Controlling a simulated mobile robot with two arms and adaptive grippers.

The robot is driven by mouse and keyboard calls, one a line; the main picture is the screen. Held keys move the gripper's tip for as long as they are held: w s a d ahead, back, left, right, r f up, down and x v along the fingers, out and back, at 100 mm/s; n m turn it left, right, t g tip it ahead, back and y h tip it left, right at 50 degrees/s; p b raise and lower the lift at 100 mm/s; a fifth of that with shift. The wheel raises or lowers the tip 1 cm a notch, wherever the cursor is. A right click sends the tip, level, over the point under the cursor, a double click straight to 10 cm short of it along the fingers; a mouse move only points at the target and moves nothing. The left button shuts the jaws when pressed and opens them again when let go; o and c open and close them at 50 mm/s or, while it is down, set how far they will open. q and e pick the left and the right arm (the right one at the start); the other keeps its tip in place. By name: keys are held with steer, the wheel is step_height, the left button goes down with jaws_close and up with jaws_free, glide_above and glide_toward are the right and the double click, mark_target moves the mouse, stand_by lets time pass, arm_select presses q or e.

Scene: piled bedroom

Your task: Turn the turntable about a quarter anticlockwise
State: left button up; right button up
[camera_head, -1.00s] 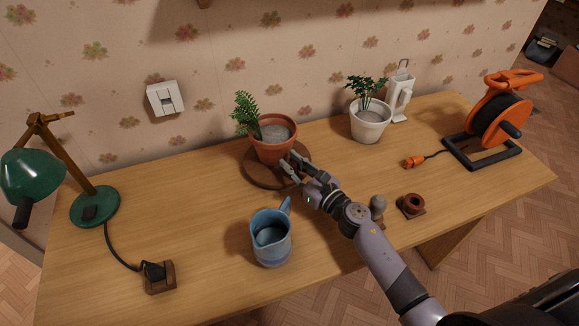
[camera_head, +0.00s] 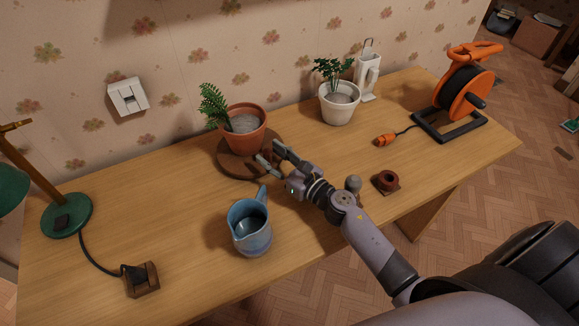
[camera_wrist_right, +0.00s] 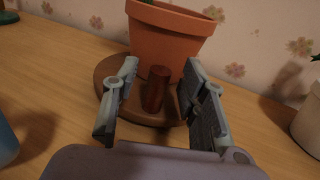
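The turntable (camera_head: 232,166) is a round dark brown wooden disc on the desk, with a terracotta pot (camera_head: 243,138) holding a fern on it. In the right wrist view the turntable (camera_wrist_right: 113,92) has a short upright brown peg (camera_wrist_right: 157,90) near its front edge. My right gripper (camera_head: 269,154) is at the disc's front right edge. In the wrist view the right gripper (camera_wrist_right: 160,72) is open, one finger on each side of the peg, with visible gaps between. In the head view the peg is hidden by the fingers. My left gripper is out of view.
A blue jug (camera_head: 250,232) stands in front of the turntable, close to my right arm. A green lamp (camera_head: 66,215) stands left.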

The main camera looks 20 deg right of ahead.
steer(key=v, duration=0.9)
steer(key=shift+s+d, duration=0.1)
steer(key=shift+s, duration=0.25)
